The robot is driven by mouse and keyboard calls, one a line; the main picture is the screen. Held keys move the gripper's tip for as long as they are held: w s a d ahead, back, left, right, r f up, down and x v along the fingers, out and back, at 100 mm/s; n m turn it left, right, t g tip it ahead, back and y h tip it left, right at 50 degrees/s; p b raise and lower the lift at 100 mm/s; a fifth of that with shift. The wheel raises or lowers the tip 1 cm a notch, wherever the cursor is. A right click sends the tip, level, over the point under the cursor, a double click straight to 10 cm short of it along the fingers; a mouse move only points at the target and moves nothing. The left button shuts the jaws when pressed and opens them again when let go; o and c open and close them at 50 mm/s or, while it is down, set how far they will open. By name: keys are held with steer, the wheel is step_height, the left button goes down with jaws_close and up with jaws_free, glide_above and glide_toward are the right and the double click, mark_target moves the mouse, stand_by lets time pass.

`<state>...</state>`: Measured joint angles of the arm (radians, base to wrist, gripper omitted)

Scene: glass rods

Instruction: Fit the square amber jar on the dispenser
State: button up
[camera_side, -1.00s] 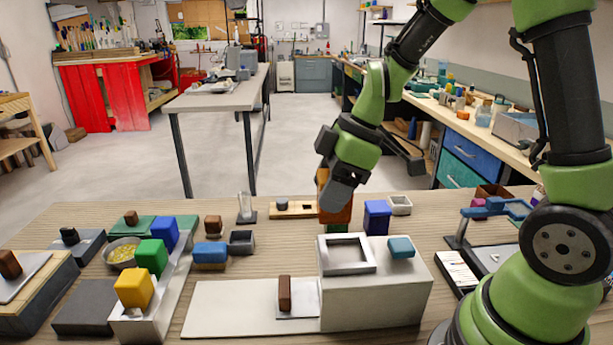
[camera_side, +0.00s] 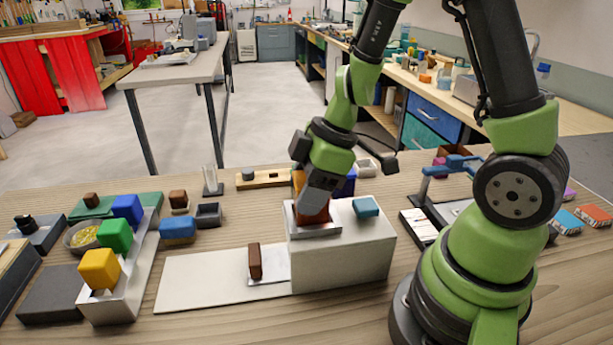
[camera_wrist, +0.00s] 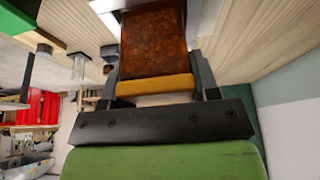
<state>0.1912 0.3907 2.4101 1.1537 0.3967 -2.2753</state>
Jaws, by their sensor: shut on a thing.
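The square amber jar (camera_side: 312,214) is brown-orange and sits low in the square metal frame (camera_side: 316,234) on top of the pale dispenser block (camera_side: 345,263). Whether it is fully seated is not clear. My gripper (camera_side: 311,196) is shut on the jar from above. In the wrist view the jar's rust-brown body (camera_wrist: 153,42) and its amber band lie between the two fingers of my gripper (camera_wrist: 157,78).
A light-blue block (camera_side: 366,207) sits on the dispenser, right of the frame. A brown block (camera_side: 255,261) stands on the low white plate to the left. A rack with yellow (camera_side: 99,268), green and blue blocks stands further left.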

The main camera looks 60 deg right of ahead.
steer(key=shift+f, duration=0.2)
steer(key=o, duration=1.1)
steer(key=shift+o, duration=0.2)
steer(key=shift+r, duration=0.15)
steer(key=v, duration=0.9)
steer(key=s+a+r+m+t+h, duration=0.1)
steer(key=s+a+r+m+t, duration=0.3)
steer(key=s+r+m, duration=0.4)
steer(key=m, duration=0.5)
steer(key=shift+s+a+r, duration=0.3)
